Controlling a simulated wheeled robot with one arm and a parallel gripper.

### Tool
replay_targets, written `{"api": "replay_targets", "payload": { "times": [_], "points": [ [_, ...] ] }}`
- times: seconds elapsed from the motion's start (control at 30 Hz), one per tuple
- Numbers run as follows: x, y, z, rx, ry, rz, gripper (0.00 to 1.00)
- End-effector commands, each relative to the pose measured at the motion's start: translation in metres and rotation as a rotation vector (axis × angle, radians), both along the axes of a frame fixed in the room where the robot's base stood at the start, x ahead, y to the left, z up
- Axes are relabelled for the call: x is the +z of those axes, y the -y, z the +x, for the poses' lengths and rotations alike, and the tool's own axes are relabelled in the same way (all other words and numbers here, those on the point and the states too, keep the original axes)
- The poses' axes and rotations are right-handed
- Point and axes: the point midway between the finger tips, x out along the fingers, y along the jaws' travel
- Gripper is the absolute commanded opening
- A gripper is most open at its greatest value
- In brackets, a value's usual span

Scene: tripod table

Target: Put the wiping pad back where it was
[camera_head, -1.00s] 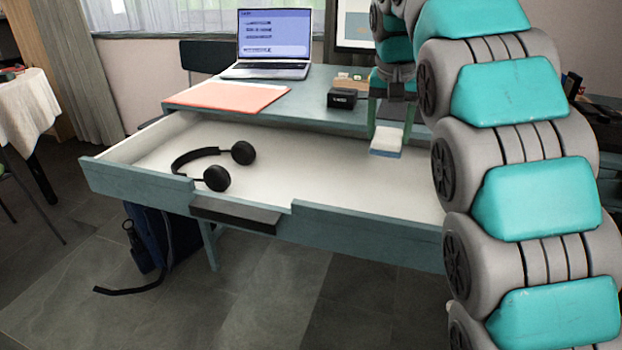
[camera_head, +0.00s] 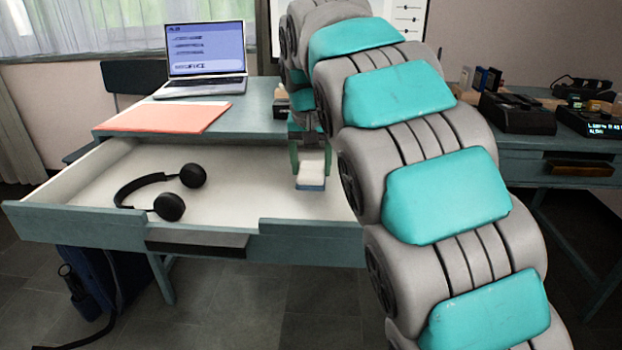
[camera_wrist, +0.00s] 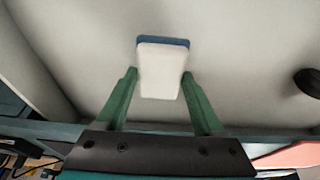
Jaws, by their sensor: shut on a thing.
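The wiping pad (camera_head: 312,172) is a small white block with a blue face. It also shows in the wrist view (camera_wrist: 161,68), white with a blue strip along its far edge. My gripper (camera_head: 311,160) has its green fingers on either side of the pad and is shut on it. In the wrist view the fingertips (camera_wrist: 160,80) press the pad's two sides. The pad is over the right part of the open drawer (camera_head: 245,203); the gap to the drawer floor cannot be told.
Black headphones (camera_head: 160,192) lie in the drawer's left part. A laptop (camera_head: 205,62) and an orange folder (camera_head: 165,116) are on the desk (camera_head: 250,112). A second table (camera_head: 560,143) with several devices stands at the right. My arm hides the drawer's right end.

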Motion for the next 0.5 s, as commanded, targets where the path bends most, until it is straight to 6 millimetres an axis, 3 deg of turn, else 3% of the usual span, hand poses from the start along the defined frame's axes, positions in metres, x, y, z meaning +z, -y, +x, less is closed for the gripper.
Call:
{"api": "replay_targets", "payload": {
  "times": [0.3,0.5],
  "points": [
    [-0.031,0.000,0.000,0.000,-0.001,-0.001,0.25],
    [-0.033,0.000,0.001,-0.001,0.004,0.001,0.25]
  ]
}}
